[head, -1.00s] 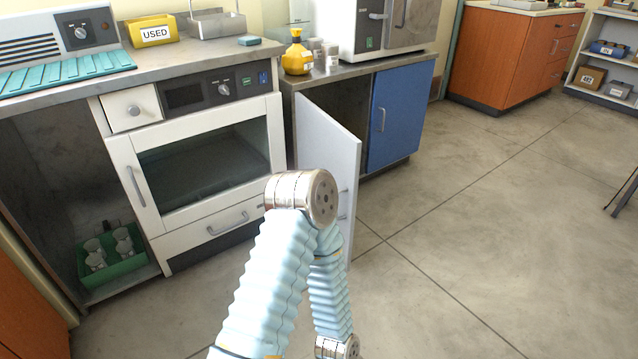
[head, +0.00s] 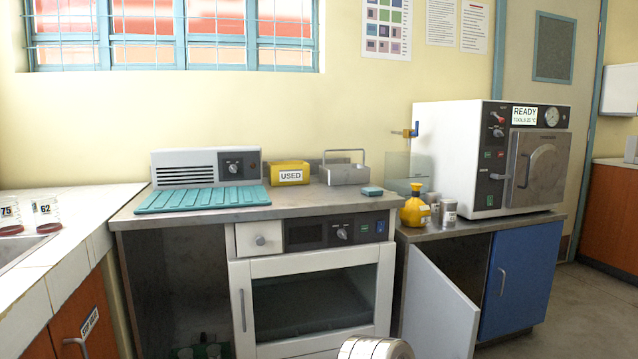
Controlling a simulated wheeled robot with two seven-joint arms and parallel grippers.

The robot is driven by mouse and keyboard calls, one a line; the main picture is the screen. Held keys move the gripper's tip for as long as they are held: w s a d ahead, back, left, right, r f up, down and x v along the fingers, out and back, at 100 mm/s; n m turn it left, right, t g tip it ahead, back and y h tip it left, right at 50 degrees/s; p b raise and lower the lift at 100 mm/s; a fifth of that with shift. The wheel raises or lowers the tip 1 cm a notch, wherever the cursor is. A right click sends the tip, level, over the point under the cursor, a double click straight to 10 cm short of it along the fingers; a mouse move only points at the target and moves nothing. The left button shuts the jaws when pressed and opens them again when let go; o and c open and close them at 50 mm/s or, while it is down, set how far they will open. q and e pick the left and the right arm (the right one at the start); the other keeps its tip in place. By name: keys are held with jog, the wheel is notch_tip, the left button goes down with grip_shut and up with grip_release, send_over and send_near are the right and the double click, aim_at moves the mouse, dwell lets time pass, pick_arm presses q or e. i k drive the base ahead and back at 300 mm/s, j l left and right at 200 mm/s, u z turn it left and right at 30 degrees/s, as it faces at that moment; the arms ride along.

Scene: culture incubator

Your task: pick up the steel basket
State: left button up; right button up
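The steel basket (head: 343,174) is a small grey metal box with a raised hoop handle. It stands upright on the grey countertop, right of the yellow box marked USED (head: 289,173) and left of a small teal block (head: 372,191). Nothing touches its handle. Neither of my grippers shows in the head view. Only a rounded metal joint of my own arm shows at the bottom edge, well below and in front of the basket.
A teal slatted mat (head: 203,199) lies left on the grey counter (head: 150,220). A yellow bottle (head: 415,208) and metal tins (head: 448,213) stand on the lower right counter. The white cabinet door (head: 437,305) hangs open. A white autoclave (head: 470,150) stands behind.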

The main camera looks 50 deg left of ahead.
aim_at(355, 173)
jog(key=u, duration=1.5)
